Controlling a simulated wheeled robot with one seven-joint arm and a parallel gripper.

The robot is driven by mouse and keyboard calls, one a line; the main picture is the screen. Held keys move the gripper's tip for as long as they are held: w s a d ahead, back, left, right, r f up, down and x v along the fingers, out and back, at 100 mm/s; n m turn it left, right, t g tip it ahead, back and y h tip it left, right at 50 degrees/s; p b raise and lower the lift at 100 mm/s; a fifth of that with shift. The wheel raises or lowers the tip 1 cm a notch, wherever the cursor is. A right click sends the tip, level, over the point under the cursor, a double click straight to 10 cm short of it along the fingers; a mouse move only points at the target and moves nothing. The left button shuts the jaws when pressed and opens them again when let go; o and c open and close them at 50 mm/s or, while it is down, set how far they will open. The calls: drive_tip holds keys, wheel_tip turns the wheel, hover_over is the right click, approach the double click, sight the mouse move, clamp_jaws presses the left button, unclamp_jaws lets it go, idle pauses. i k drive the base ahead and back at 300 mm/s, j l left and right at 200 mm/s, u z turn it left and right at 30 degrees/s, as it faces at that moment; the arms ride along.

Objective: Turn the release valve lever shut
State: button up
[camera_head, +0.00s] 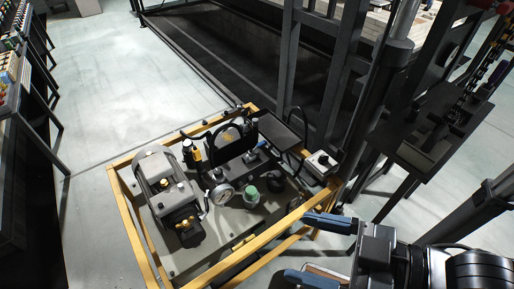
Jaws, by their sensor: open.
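A hydraulic unit with a motor, valve parts and a pressure gauge (222,194) stands inside a yellow frame (133,224). A small blue handle (262,146) sits on the valve parts at the back. It may be the release valve lever, but it is too small to be sure, and its exact angle is unclear. My gripper (297,246) is at the lower right, by the frame's front right rail. Its two blue-tipped fingers are spread apart with nothing between them. It is well apart from the valve parts.
A grey motor (155,167) fills the unit's left side. A green-capped part (251,194) stands beside the gauge. A grey box (321,162) sits at the frame's right corner. Dark steel posts (289,65) rise behind. Pale floor (95,195) is clear at left.

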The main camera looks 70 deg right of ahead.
sight(260, 145)
drive_tip(key=i+j+z, duration=0.1)
drive_tip(key=i+z, duration=0.25)
drive_tip(key=i+j+z, duration=0.1)
drive_tip(key=z, duration=0.3)
drive_tip(key=i+j+z, duration=0.2)
drive_tip(key=z, duration=0.15)
drive_tip(key=j, duration=0.1)
